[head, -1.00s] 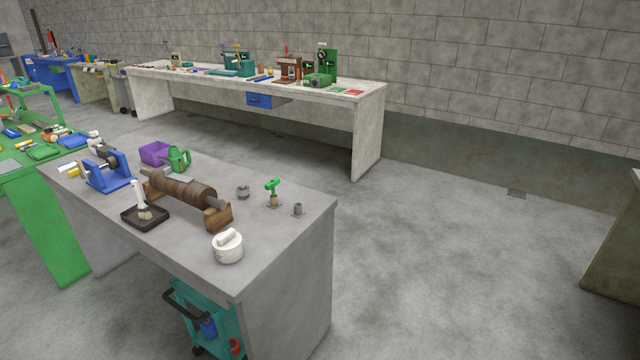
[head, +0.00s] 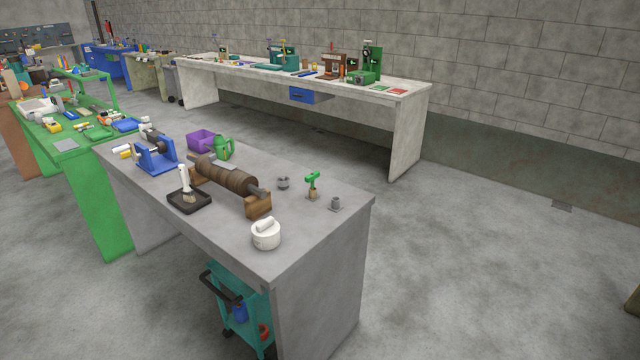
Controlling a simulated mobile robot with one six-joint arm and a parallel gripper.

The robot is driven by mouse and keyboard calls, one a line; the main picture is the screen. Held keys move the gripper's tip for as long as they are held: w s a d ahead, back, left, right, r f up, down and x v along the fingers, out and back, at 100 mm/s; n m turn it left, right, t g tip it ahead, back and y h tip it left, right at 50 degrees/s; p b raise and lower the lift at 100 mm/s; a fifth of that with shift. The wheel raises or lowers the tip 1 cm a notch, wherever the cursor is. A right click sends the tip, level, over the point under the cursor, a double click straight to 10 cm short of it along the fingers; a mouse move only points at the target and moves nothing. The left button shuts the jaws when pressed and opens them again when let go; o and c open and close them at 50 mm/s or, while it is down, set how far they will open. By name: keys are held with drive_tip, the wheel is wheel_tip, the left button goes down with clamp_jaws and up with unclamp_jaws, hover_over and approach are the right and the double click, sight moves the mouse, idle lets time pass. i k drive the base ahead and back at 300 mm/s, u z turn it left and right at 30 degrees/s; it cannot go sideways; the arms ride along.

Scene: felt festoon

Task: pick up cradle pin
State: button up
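I cannot tell for sure which thing is the cradle pin. A brown roller (head: 228,179) with a grey shaft lies across a wooden cradle (head: 259,205) on the grey bench. To its right, a small green-handled piece (head: 312,180) stands upright in a tan base. My gripper is not in view.
The grey bench (head: 310,233) also holds a white lidded pot (head: 266,235), black tray with brush (head: 188,199), blue stand (head: 156,160), purple bin (head: 203,140) and green can (head: 223,147). A teal cart (head: 240,310) is underneath. Floor (head: 480,250) is clear to the right.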

sight(311, 178)
drive_tip(key=k, duration=0.6)
drive_tip(key=u, duration=0.35)
drive_tip(key=i, duration=1.7)
drive_tip(key=z, duration=0.4)
drive_tip(key=k, duration=0.55)
drive_tip(key=u, duration=0.9)
